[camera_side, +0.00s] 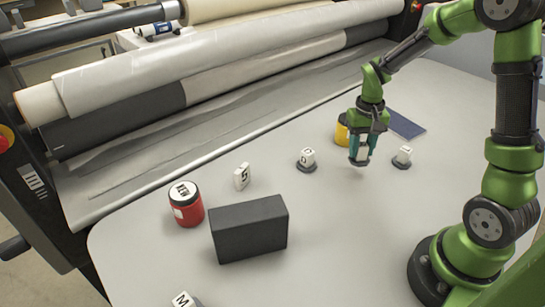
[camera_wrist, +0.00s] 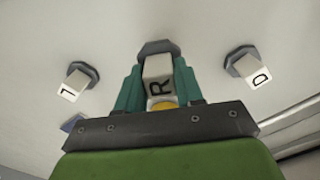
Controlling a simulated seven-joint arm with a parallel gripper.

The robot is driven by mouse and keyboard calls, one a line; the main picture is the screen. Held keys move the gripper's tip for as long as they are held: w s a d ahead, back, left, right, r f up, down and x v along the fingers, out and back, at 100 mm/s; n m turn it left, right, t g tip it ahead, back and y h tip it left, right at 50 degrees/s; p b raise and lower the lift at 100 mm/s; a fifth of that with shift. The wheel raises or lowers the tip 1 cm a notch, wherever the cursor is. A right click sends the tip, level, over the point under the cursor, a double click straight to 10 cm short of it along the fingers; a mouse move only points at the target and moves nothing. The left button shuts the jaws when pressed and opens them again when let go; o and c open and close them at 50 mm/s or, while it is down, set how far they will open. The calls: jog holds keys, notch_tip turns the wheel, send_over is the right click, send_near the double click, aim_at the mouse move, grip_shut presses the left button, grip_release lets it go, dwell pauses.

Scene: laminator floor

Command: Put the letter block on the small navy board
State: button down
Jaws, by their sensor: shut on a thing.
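A white block (camera_wrist: 158,72) lettered R is between the teal fingers of my gripper (camera_wrist: 157,92) in the wrist view, with a dark grey octagonal piece at its far end. My gripper (camera_side: 360,157) is shut on this block, low over the table in the side view; I cannot tell whether there is a gap beneath it. The small navy board (camera_side: 405,125) lies flat on the table, right of and behind my gripper. A bit of blue, probably the board (camera_wrist: 72,123), shows at the left in the wrist view, mostly hidden by my gripper body.
A dark box (camera_side: 249,229), red jar (camera_side: 186,204) and block marked 5 (camera_side: 242,176) stand left.

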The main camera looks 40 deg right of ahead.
jog(key=w+d+r+m, duration=0.15)
jog(key=d+m, duration=0.25)
jog(key=d, duration=0.6)
jog(key=d+r+m, duration=0.3)
jog(key=d, duration=0.6)
jog(key=w+d+r+m, duration=0.15)
jog(key=d+m, duration=0.25)
jog(key=d, duration=0.6)
send_near(400, 129)
jog(key=shift+s+d+f, duration=0.1)
jog(key=shift+s, duration=0.1)
jog(key=shift+f, duration=2.3)
jog(key=c, duration=0.7)
grip_release()
jog(key=shift+f, duration=0.15)
